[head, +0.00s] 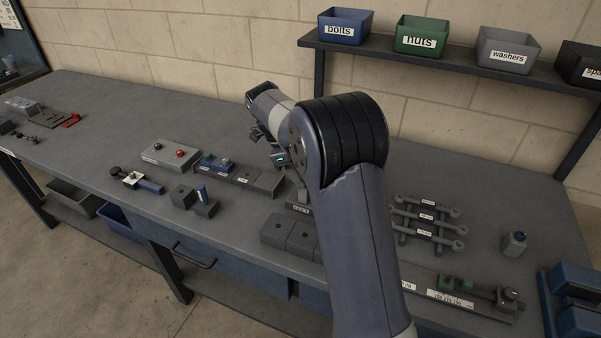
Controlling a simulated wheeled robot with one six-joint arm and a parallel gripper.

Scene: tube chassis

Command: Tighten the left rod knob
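My arm stands in the middle of the head view and hides part of the bench behind it. My gripper (279,160) points down beside the upper arm, above the bench, and is partly hidden; I cannot tell whether its fingers are open or shut. A small plate with a label (300,209), perhaps reading LEFT, shows just left of the arm. A small pale upright piece (302,193) stands above it, too small to identify. I cannot make out the left rod knob for sure; it may be behind my arm.
Labelled bins (420,36) stand on a shelf behind.

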